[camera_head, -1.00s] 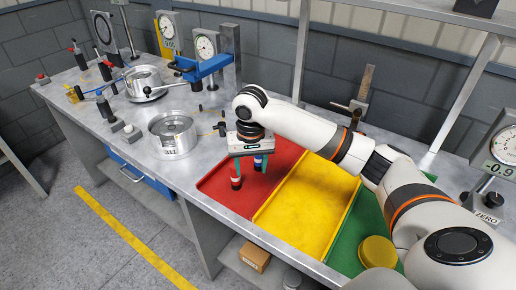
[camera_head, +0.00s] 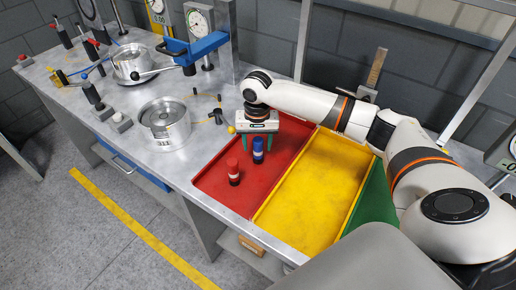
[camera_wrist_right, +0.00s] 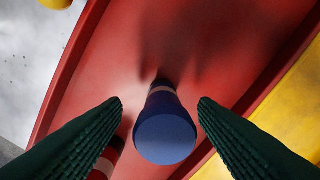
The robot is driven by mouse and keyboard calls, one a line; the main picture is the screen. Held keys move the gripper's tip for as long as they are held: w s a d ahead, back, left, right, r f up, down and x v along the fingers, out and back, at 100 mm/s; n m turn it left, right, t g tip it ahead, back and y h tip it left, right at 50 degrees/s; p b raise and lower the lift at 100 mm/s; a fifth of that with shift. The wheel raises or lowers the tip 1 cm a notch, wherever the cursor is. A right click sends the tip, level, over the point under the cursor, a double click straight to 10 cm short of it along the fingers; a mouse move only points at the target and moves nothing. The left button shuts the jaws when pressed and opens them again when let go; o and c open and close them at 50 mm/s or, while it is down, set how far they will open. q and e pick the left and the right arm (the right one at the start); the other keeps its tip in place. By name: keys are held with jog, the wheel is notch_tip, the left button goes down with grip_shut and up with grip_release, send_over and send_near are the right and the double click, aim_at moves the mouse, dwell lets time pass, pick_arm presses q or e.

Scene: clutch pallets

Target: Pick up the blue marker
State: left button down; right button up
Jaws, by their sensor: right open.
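The blue marker (camera_head: 258,151) stands upright in the red tray section (camera_head: 213,181), its blue cap up. My right gripper (camera_head: 258,143) is above it, pointing down, with its green fingers on either side. In the right wrist view the blue marker (camera_wrist_right: 165,135) lies between the open fingers (camera_wrist_right: 159,102), with a visible gap on each side. A red-capped marker (camera_head: 233,172) stands in the same section, in front and to the left. In the wrist view the red marker (camera_wrist_right: 108,158) is partly hidden by the left finger. My left gripper is not in view.
A yellow tray section (camera_head: 312,190) and a green one (camera_head: 372,210) adjoin the red one on the right. A metal cylinder (camera_head: 165,125) stands on the bench to the left. A blue clamp (camera_head: 195,48) is behind. A small yellow ball (camera_head: 231,129) is by the tray's left edge.

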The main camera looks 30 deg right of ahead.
aim_at(258, 151)
notch_tip(258, 151, down, 3)
jog(key=shift+s+d+f+p, duration=0.1)
jog(key=shift+f+p, duration=0.1)
jog(key=shift+p, duration=0.2)
jog(key=shift+f, duration=0.2)
jog(key=shift+c, duration=0.8)
jog(key=c, duration=0.9)
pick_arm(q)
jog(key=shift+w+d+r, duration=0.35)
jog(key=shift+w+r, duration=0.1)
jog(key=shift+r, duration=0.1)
pick_arm(e)
jog(key=shift+r, duration=0.1)
